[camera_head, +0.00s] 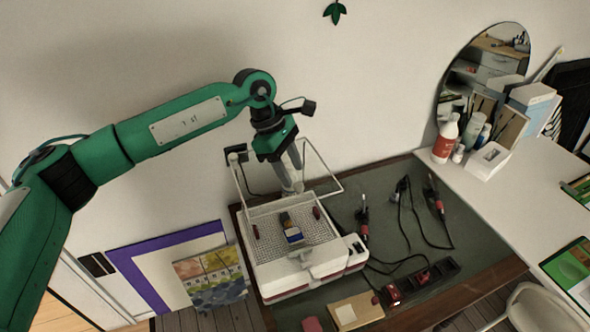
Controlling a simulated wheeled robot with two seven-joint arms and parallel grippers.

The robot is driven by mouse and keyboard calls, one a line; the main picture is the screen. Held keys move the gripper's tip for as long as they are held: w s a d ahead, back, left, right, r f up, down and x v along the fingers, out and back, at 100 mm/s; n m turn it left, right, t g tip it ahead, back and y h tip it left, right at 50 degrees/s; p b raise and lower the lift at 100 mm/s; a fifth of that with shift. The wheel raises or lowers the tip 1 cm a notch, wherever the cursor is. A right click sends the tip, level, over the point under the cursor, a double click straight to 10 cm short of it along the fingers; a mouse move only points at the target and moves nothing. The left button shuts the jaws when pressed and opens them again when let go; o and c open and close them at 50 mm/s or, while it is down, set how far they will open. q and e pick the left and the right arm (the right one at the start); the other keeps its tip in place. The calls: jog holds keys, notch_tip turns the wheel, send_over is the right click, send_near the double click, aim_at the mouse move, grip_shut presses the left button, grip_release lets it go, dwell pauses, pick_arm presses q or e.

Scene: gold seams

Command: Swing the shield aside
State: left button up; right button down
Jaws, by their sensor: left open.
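The shield looks like a clear panel in a thin white frame (325,164), standing up at the back of a white and red box-like machine (295,283). The machine has a perforated grey bed with a small dark and blue block (291,232) on it. My left arm reaches in from the left, and my left gripper (291,188) points down over the back of the machine, close to the frame. It is open, with nothing seen between its fingers. Whether it touches the frame I cannot tell. My right gripper is not in view.
Soldering-type tools (363,215) with black cables lie right of the machine, near a black power strip (420,280). A wooden block (355,312) lies in front. A white table (500,205) with bottles and boxes adjoins on the right. A wall is behind.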

aim_at(298, 185)
pick_arm(q)
jog(key=shift+p+x, duration=0.45)
jog(key=shift+x, duration=1.2)
grip_shut()
